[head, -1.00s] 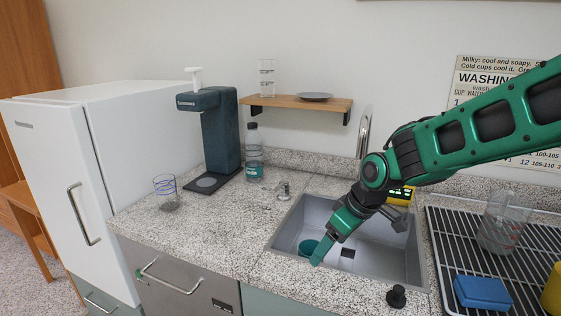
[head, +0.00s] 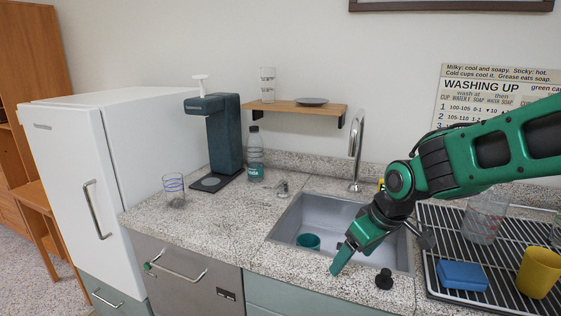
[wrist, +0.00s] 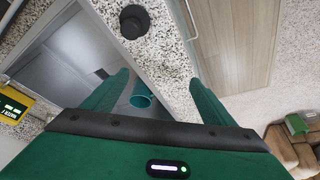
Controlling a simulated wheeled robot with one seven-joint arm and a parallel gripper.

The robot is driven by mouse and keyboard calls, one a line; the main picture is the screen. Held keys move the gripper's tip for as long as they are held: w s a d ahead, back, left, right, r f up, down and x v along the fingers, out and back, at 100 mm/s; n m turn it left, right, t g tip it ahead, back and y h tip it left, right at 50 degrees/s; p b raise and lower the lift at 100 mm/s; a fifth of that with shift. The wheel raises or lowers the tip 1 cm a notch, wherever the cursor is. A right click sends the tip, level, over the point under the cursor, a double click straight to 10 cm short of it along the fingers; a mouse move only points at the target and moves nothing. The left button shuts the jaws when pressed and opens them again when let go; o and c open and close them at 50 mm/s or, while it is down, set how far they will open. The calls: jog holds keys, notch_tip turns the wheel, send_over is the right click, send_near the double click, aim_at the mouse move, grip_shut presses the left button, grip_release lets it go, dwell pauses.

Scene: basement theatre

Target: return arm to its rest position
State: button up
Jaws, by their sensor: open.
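My green arm reaches in from the right in the head view. My gripper (head: 340,262) points down and left over the front edge of the sink (head: 322,217). In the wrist view my gripper (wrist: 160,85) shows its two fingers spread apart, open, with nothing held between them. A teal cup (head: 308,242) is in the sink at its front left, apart from the fingers. The same teal cup shows in the wrist view (wrist: 141,97), seen beyond the fingers.
A black stopper (head: 384,280) stands on the front counter, close to my gripper. The drying rack at right holds a blue block (head: 462,275), a yellow cup (head: 539,272) and a clear jug (head: 484,218). A tap (head: 356,150) rises behind the sink.

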jog(key=s+d+m, duration=0.1)
jog(key=s+d, duration=0.1)
jog(key=d, duration=0.1)
jog(key=s+d+r+m+h, duration=0.1)
jog(key=s+d+m, duration=0.1)
jog(key=d, duration=0.1)
jog(key=s+d+r+m+h, duration=0.1)
jog(key=s+d+m, duration=0.1)
jog(key=d, duration=0.1)
jog(key=shift+s+d+r+t, duration=0.2)
jog(key=shift+s+d+t, duration=0.1)
jog(key=shift+s, duration=0.05)
jog(key=s+d+f+m+g, duration=0.1)
jog(key=s+d+m, duration=0.3)
jog(key=s, duration=0.5)
jog(key=s+d+m+g, duration=0.3)
jog(key=s+d+m, duration=0.1)
jog(key=s+d, duration=0.5)
jog(key=shift+s+d+f+g, duration=0.25)
jog(key=shift+f+g, duration=0.05)
jog(key=shift+f, duration=0.05)
jog(key=shift+w+f, duration=0.25)
jog(key=shift+w, duration=0.35)
